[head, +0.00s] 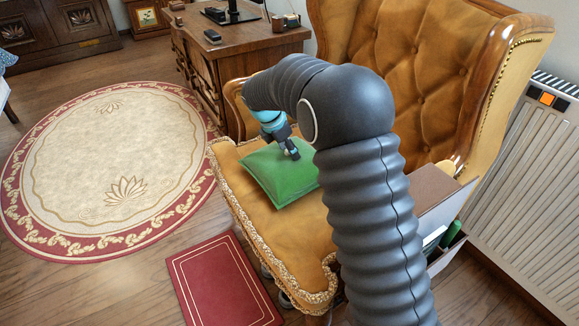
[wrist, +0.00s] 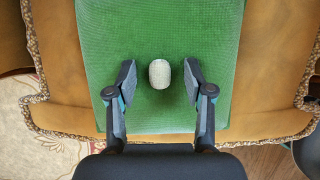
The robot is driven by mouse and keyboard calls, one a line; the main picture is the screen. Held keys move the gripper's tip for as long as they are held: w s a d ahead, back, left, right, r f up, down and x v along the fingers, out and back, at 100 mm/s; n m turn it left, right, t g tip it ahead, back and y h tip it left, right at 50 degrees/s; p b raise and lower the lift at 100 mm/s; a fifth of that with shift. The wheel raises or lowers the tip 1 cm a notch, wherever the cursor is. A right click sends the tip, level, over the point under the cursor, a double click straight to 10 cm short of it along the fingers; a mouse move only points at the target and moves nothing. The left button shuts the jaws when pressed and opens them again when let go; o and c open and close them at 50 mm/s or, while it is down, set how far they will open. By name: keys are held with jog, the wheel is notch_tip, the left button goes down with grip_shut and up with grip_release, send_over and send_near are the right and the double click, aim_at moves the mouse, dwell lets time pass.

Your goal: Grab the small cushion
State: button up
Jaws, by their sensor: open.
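A green cushion (head: 275,178) lies flat on the seat of the tan armchair (head: 275,228). In the wrist view the cushion (wrist: 160,25) fills the middle of the picture. My gripper (head: 291,152) is just above it, pointing down; whether it touches the cushion is unclear. In the wrist view my gripper (wrist: 159,74) is open, its two fingers apart over the cushion. A small pale, rounded object (wrist: 159,75) shows between the fingertips, against the green cloth. My arm hides the cushion's right part in the head view.
The wooden desk (head: 245,48) stands behind the chair, a radiator (head: 520,150) to its right. A box with papers and green items (head: 440,215) is at the chair's right side. A red mat (head: 226,283) and round rug (head: 100,165) lie on the floor, left.

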grip_shut()
jog(key=shift+r, duration=0.15)
